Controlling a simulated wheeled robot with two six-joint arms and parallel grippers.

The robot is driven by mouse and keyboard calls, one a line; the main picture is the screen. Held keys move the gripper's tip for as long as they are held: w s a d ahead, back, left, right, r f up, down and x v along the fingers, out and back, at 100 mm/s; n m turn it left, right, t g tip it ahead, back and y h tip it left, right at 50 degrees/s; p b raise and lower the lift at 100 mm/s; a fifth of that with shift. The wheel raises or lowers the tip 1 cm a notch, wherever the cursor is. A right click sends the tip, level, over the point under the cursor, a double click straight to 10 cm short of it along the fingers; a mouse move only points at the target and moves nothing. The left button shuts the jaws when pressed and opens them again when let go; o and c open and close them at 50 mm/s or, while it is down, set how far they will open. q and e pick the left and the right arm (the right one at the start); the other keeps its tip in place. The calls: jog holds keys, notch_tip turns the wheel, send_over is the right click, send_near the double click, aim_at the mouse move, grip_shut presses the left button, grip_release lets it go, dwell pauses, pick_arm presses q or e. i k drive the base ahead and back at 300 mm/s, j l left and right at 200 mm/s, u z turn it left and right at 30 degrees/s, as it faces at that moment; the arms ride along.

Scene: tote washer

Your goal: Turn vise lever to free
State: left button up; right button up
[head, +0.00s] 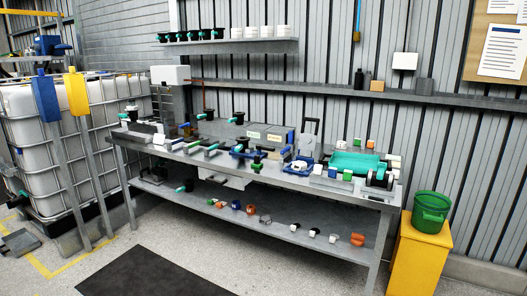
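The workbench (375,203) stands across the middle of the head view. A small blue and white device (300,166) sits at its front edge, right of centre. A blue device with dark and teal parts (243,152) sits to its left. Either may be the vise, but they are too small for me to tell. Neither of my grippers is in view.
A lower shelf (300,233) holds several small parts. A green bucket (431,210) stands on a yellow stand (419,258) at right. A caged white tank (20,110) is at left. The floor in front, with a dark mat (150,275), is clear.

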aim_at(259, 147)
jog(key=i+l, duration=0.15)
jog(key=i, duration=0.35)
jog(key=i+l, duration=0.15)
jog(key=i, duration=0.35)
jog(key=i+l, duration=0.2)
jog(key=i, duration=0.2)
jog(key=i+l+z, duration=0.1)
jog(key=i, duration=0.35)
jog(key=i+l, duration=0.25)
jog(key=i, duration=0.2)
